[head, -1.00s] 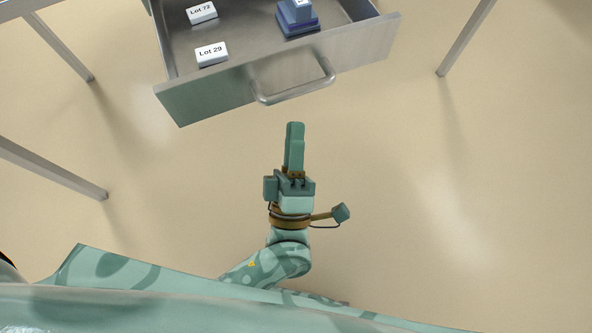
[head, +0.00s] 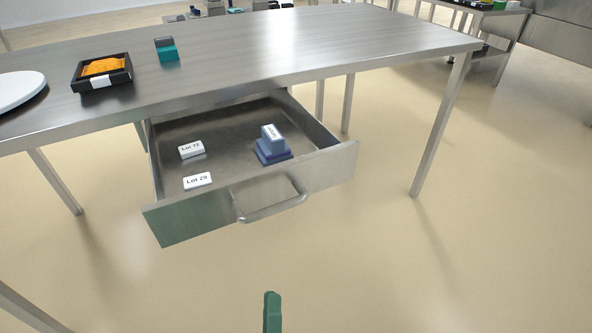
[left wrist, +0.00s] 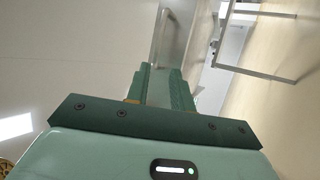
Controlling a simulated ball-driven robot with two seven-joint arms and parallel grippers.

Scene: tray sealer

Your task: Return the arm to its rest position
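My left gripper (head: 272,312) shows at the bottom edge of the head view, pointing up towards the drawer and apart from it. Only its finger end shows there; the rest is out of frame. In the left wrist view its two fingers (left wrist: 160,88) stand apart with a gap between them, and I see nothing held. My right gripper is not in view.
The steel drawer (head: 330,172) hangs open under the table (head: 300,50), its handle (head: 272,208) towards me. Inside are Lot 72 (head: 191,149) and Lot 29 blocks (head: 198,181) and a blue stamp-like object (head: 272,150). A tray with orange contents (head: 103,70) stands on the table. Floor right is clear.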

